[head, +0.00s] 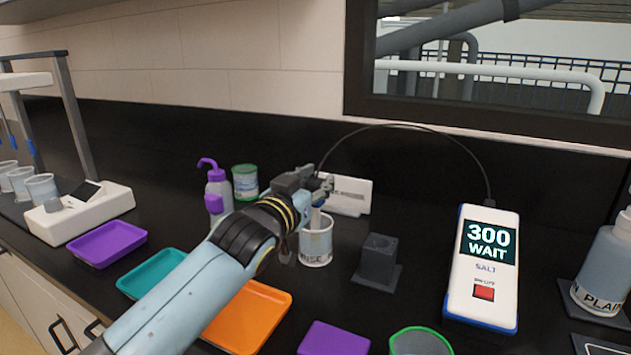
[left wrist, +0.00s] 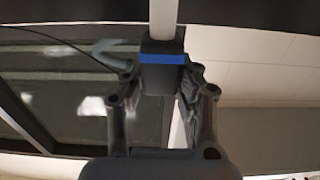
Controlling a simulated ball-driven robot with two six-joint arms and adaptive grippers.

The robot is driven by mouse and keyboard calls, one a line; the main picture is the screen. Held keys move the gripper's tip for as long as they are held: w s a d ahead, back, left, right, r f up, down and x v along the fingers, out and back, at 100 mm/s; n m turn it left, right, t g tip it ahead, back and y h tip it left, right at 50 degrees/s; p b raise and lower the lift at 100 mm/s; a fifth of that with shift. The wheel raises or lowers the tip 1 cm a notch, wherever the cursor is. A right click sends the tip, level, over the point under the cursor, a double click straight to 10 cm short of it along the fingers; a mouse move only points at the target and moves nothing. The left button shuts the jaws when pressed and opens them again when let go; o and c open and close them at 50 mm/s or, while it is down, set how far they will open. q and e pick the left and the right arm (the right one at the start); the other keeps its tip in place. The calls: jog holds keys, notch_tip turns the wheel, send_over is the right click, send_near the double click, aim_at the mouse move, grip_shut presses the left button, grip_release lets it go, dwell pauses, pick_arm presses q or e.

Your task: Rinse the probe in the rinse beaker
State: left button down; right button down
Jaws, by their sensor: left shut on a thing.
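The rinse beaker (head: 316,250), a clear cup with a partly hidden label, stands on the black bench in the middle of the head view. My left gripper (head: 320,188) is above its mouth, shut on the probe (head: 316,214). The probe's pale shaft points down and its lower part appears to be inside the beaker; the tip's depth cannot be seen. In the left wrist view the fingers (left wrist: 162,85) grip the probe's dark handle with a blue band (left wrist: 162,58). A thin cable arcs to the salt meter (head: 482,270), which reads "300 WAIT". My right gripper is out of view.
An empty dark holder (head: 378,260) stands right of the beaker. An orange tray (head: 270,291), teal tray (head: 150,272) and purple trays (head: 108,243) lie nearby. A bottle marked "PLAIN" (head: 605,265) is far right.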

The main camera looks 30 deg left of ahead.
pick_arm(q)
jog(key=shift+f, duration=0.4)
jog(key=shift+w, duration=0.1)
jog(key=shift+w, duration=0.3)
jog(key=shift+s+a, duration=0.4)
jog(key=shift+s, duration=0.05)
jog(key=shift+s+d, duration=0.1)
jog(key=shift+d, duration=0.05)
jog(key=shift+s+d, duration=0.25)
jog(key=shift+d, duration=0.05)
jog(key=shift+w, duration=0.15)
dwell(0.3)
